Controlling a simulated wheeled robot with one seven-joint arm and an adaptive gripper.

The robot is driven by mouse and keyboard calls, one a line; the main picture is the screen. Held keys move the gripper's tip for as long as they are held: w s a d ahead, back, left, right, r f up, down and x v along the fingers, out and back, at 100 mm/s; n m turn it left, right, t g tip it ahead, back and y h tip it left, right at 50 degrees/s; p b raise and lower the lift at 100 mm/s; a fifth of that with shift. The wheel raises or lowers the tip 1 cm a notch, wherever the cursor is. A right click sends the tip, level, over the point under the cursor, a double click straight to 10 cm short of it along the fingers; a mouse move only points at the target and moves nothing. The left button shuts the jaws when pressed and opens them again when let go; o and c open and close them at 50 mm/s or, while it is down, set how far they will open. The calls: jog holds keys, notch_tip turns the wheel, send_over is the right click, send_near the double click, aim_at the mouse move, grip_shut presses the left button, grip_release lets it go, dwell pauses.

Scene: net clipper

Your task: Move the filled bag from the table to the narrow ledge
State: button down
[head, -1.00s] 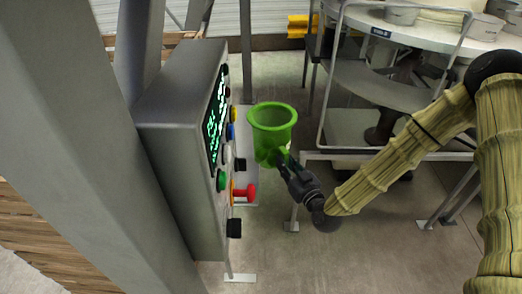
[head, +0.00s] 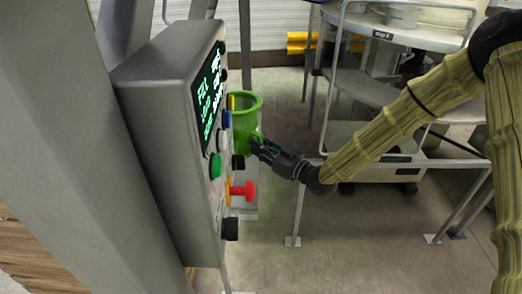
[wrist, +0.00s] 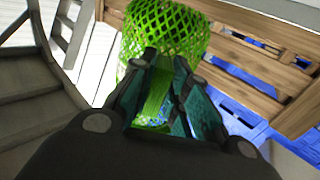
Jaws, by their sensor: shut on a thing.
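The filled bag (head: 244,112) is a green net bag with a round open rim. In the head view it hangs upright beside the grey control panel, its left side hidden behind the panel's edge. It also shows in the wrist view (wrist: 165,30), with its mesh just ahead of the fingers. My gripper (head: 256,142) is shut on the bag's side and holds it in the air; in the wrist view the fingers (wrist: 160,92) pinch a green strip of it. The contents are too unclear to name. I cannot make out the narrow ledge with certainty.
The grey control panel (head: 165,120) with a screen, coloured buttons and a red knob (head: 243,190) stands close left of the bag. A round-topped machine table (head: 420,30) with metal rails is at the back right. In the wrist view, wooden boards (wrist: 265,65) and blue crates (wrist: 240,122) lie beyond.

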aim_at(254, 158)
jog(key=shift+f, duration=0.15)
jog(key=shift+f+b, duration=1.4)
jog(key=shift+f, duration=1.7)
jog(key=c, duration=1.3)
grip_release()
jog(key=shift+s+d, duration=0.1)
jog(key=shift+d, duration=0.05)
jog(key=v, duration=0.7)
jog(key=shift+s, duration=0.1)
